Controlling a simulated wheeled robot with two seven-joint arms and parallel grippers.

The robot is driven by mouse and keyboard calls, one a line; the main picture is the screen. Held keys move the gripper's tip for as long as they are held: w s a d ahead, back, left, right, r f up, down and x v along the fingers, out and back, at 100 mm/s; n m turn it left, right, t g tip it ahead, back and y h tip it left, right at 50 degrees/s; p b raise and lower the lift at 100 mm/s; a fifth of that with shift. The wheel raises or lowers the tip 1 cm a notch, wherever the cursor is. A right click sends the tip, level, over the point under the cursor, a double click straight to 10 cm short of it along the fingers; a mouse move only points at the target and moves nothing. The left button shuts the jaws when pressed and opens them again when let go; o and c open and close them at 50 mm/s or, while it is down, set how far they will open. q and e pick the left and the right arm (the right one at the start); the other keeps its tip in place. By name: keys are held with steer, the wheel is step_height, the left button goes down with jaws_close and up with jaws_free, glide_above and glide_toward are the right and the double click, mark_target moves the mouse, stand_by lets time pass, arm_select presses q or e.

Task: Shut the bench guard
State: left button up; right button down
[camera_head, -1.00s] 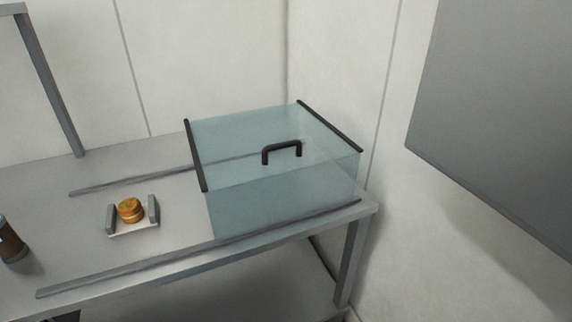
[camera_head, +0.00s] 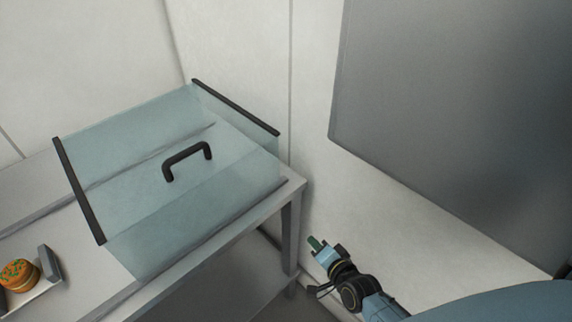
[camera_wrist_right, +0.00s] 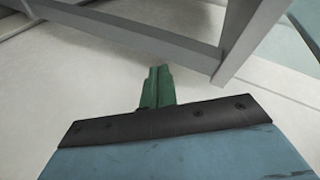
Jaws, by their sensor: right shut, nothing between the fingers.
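The bench guard (camera_head: 150,215) is a clear bluish box with black edge bars and a black handle (camera_head: 187,160) on its top. It stands at the right end of the bench, on the rails. A round orange-brown item (camera_head: 18,274) sits on a small white holder (camera_head: 40,289) left of the guard, outside it. My right gripper (camera_head: 315,243) is shut and empty, off the bench's right end and apart from the guard. Its green fingers show together in the right wrist view (camera_wrist_right: 158,86). My left gripper is not in view.
The grey bench (camera_head: 40,201) has a leg (camera_head: 289,235) at its right end, between the guard and my right gripper in the head view. A large grey panel (camera_head: 440,120) hangs at the upper right. A pale wall stands behind.

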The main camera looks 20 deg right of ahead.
steer(key=w+d+r+m+t, duration=0.1)
steer(key=w+r+m+t, duration=0.15)
steer(key=r, duration=0.55)
steer(key=w+d+r+m+t, duration=0.1)
steer(key=w+r+m+t, duration=0.15)
steer(key=r, duration=0.65)
steer(key=shift+g, duration=0.3)
steer(key=w, duration=0.9)
steer(key=shift+a+p, duration=0.3)
steer(key=shift+p, duration=0.05)
steer(key=a, duration=0.2)
steer(key=a+p, duration=0.1)
steer(key=shift+s+a+r, duration=0.1)
steer(key=shift+s+a, duration=0.15)
steer(key=shift+s, duration=0.05)
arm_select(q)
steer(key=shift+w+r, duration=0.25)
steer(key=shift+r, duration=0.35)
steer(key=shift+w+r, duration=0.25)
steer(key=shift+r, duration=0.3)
arm_select(e)
steer(key=shift+a, duration=0.15)
steer(key=shift+s, duration=0.1)
